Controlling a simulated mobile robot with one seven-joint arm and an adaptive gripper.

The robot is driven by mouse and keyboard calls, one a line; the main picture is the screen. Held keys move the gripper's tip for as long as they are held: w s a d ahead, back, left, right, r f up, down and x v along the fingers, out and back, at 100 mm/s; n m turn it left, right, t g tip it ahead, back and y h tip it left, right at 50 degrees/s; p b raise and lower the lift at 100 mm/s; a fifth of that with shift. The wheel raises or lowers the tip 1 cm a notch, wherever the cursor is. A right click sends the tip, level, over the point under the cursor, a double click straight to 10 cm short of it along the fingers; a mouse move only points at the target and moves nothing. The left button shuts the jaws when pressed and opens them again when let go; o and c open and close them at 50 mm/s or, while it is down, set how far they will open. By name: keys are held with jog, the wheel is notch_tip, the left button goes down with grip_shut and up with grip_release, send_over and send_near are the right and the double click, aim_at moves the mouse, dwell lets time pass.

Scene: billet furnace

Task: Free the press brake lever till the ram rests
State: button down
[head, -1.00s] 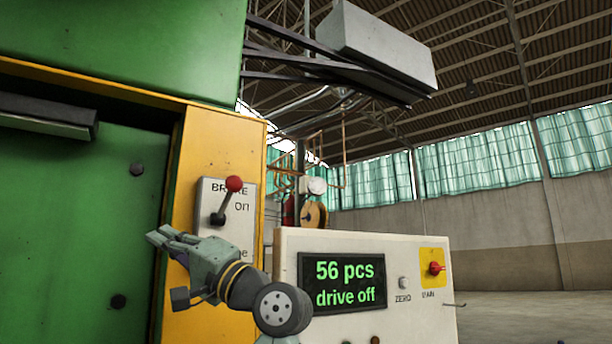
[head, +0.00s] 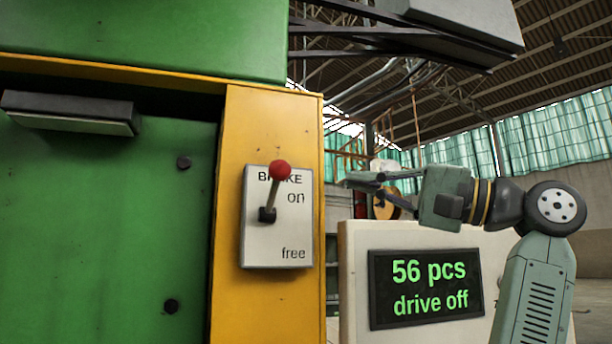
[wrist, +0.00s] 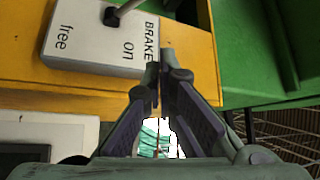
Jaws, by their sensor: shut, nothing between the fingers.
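The brake lever (head: 274,188) has a red ball knob and a dark pivot on a white plate (head: 277,235) marked BRAKE, on above and free below. The lever points up, beside "on". The plate is fixed to the press's yellow post. My gripper (head: 342,180) is shut and empty, to the right of the lever and apart from it, pointing left. In the wrist view the closed fingertips (wrist: 160,55) lie by the plate's edge near the word BRAKE, and part of the lever (wrist: 122,10) shows at the top. The green panel (head: 110,220), possibly the ram, is left of the post.
A pale console (head: 350,250) with a display (head: 426,287) reading "56 pcs drive off" stands below my gripper, right of the post. The yellow post (head: 245,120) and green upper frame (head: 150,40) bound the left. Open air lies in front of the plate.

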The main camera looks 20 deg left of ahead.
aim_at(273, 191)
jog(key=shift+s, duration=0.1)
jog(key=p+x, duration=0.3)
jog(key=x, duration=0.7)
jog(key=shift+s+d+f, duration=0.1)
jog(key=shift+s+f, duration=0.15)
jog(key=shift+s, duration=0.35)
jog(key=shift+s+d+f, duration=0.1)
jog(key=shift+s+f, duration=0.15)
jog(key=shift+s, duration=0.3)
jog(key=shift+s+d+f, duration=0.1)
jog(key=shift+s+f, duration=0.2)
jog(key=shift+s, duration=0.3)
jog(key=shift+s+f+n+b, duration=0.1)
jog(key=shift+f+n+b, duration=0.2)
jog(key=shift+b, duration=0.15)
